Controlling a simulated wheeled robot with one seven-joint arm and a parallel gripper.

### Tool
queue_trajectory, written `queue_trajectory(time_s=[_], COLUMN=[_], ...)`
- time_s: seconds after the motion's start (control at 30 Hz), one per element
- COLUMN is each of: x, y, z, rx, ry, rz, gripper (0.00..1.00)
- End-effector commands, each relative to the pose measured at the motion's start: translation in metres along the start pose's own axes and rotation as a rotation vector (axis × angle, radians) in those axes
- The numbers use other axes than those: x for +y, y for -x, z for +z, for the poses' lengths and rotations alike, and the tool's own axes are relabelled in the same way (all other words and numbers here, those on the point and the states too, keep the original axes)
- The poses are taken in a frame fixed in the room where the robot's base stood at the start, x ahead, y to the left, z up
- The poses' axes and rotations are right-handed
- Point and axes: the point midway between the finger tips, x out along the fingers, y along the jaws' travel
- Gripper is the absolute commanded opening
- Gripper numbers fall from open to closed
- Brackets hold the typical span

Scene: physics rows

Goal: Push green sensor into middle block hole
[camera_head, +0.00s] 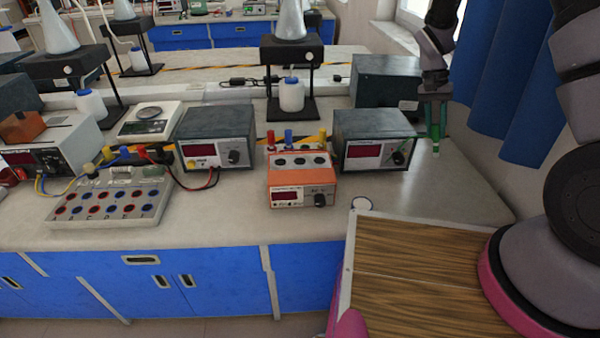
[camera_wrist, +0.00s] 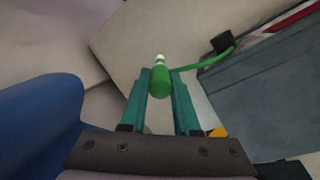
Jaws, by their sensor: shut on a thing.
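My gripper (camera_head: 434,140) is at the right of the bench, above its surface, beside the right grey meter box. It is shut on the green sensor (camera_head: 436,149), which also shows between the fingertips in the wrist view (camera_wrist: 159,82). The sensor has a pale tip, and a green cable (camera_wrist: 205,61) runs from it to a black plug (camera_wrist: 222,42). An orange box (camera_head: 300,190) stands left of my gripper, mid-bench, with three dark round openings on its sloped top. The middle opening (camera_head: 299,160) looks empty. I cannot tell for certain which block the task names.
Grey meter boxes stand left (camera_head: 215,138) and right (camera_head: 374,140) of the orange box. Red, blue and yellow posts rise behind it. A socket board (camera_head: 110,198) lies far left. A blue curtain (camera_head: 505,75) hangs right of my gripper.

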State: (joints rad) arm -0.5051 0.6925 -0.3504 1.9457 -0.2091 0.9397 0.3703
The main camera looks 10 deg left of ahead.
Motion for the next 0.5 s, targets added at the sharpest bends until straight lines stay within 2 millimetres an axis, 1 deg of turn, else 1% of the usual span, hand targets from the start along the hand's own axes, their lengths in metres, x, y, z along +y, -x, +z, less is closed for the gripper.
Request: queue_trajectory(time_s=[0.03,0.1,0.5], x=[-0.009,-0.02,-0.081], y=[0.005,0.01,0.04], z=[0.009,0.021,0.085], rx=[-0.009,-0.024,-0.111], ry=[-0.071,-0.18,-0.775], rz=[-0.008,-0.02,-0.082], gripper=[0.0,0.0,0.0])
